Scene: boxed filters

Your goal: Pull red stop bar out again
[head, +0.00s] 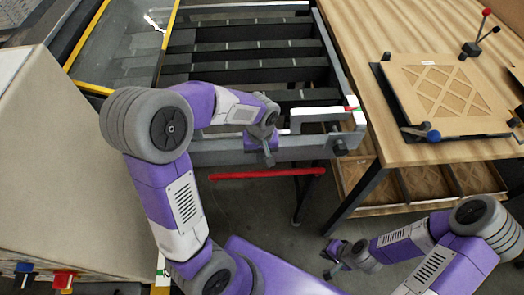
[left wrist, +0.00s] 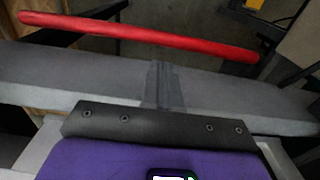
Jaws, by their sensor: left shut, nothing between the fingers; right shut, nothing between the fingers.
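The red stop bar (head: 265,174) runs level in front of and below the grey front rail of the roller frame, its right end by a dark post. It also shows across the top of the left wrist view (left wrist: 140,36), slightly slanted. My left gripper (head: 268,157) points down at the grey rail, just behind the bar in the head view. Its fingers (left wrist: 165,85) are together and empty, apart from the bar in the picture; whether they touch the rail I cannot tell. My right gripper (head: 329,270) is low at the bottom, shut, away from the bar.
The dark-slatted roller frame (head: 245,72) lies behind the bar. A wooden table (head: 385,25) at right holds a lattice-faced filter (head: 445,92) and a red-knobbed lever (head: 478,38). A large pale box (head: 60,165) stands at left. Floor shows below the bar.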

